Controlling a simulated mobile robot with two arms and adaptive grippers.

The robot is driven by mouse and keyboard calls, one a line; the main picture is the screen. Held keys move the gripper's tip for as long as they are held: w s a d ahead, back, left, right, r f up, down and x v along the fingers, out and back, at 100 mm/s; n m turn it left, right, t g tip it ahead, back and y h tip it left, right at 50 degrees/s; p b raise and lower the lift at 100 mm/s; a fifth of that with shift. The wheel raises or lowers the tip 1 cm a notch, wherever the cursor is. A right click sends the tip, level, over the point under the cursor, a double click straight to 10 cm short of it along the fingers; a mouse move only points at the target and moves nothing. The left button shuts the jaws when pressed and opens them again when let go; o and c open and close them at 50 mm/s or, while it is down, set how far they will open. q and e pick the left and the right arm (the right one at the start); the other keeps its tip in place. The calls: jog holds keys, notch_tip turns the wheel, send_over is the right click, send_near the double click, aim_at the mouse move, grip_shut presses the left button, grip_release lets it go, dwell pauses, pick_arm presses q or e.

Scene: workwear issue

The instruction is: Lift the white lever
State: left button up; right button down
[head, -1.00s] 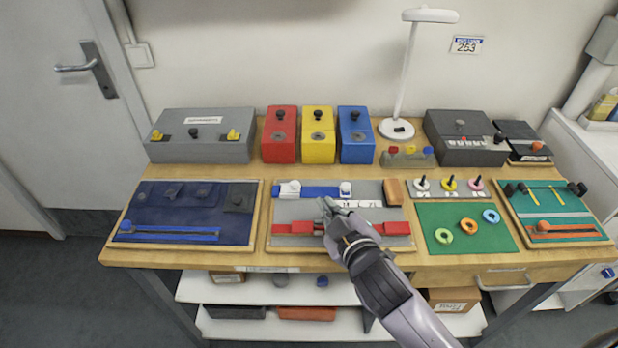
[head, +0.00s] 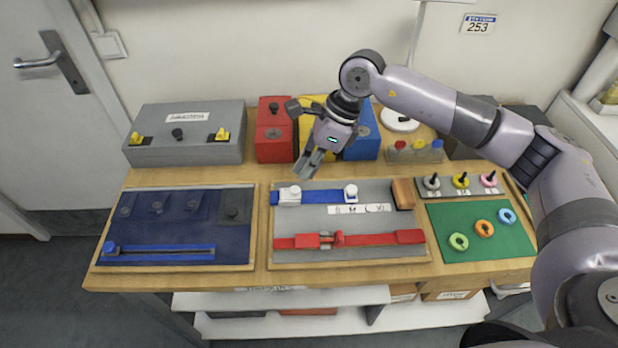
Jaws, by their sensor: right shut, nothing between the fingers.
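On the grey middle board (head: 375,216), a blue bar (head: 320,197) carries a white block with a knob (head: 290,195) at its left end and a white round knob (head: 350,192) farther right. I cannot tell for sure which of these is the white lever. My right gripper (head: 307,170) hangs above the back edge of this board, pointing down and left. Its fingers are shut and empty, just up and to the right of the white block, apart from it. My left gripper is not in view.
A red rail (head: 375,239) with a small red handle lies at the board's front. A blue panel (head: 165,230) lies left, a green mat (head: 488,242) with rings right. Behind stand a grey box (head: 190,150) and a red box (head: 274,145). My right arm covers the back right.

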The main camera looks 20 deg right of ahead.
aim_at(290, 193)
jog(key=d, duration=0.1)
jog(key=d+h, duration=0.1)
jog(key=d, duration=0.1)
jog(key=w+d+h, duration=0.1)
jog(key=shift+d+r, duration=0.2)
jog(key=shift+d, duration=0.1)
jog(key=p+x, duration=0.2)
jog(key=x, duration=0.7)
jog(key=shift+a+p, duration=0.15)
jog(key=shift+p, duration=0.25)
jog(key=shift+f, duration=0.5)
jog(key=shift+a+r, duration=0.1)
jog(key=shift+a, duration=0.05)
jog(key=shift+r+h, duration=0.15)
jog(key=shift+h, duration=0.15)
jog(key=shift+a+r+h, duration=0.2)
jog(key=shift+r+h, duration=0.1)
jog(key=shift+h, duration=0.1)
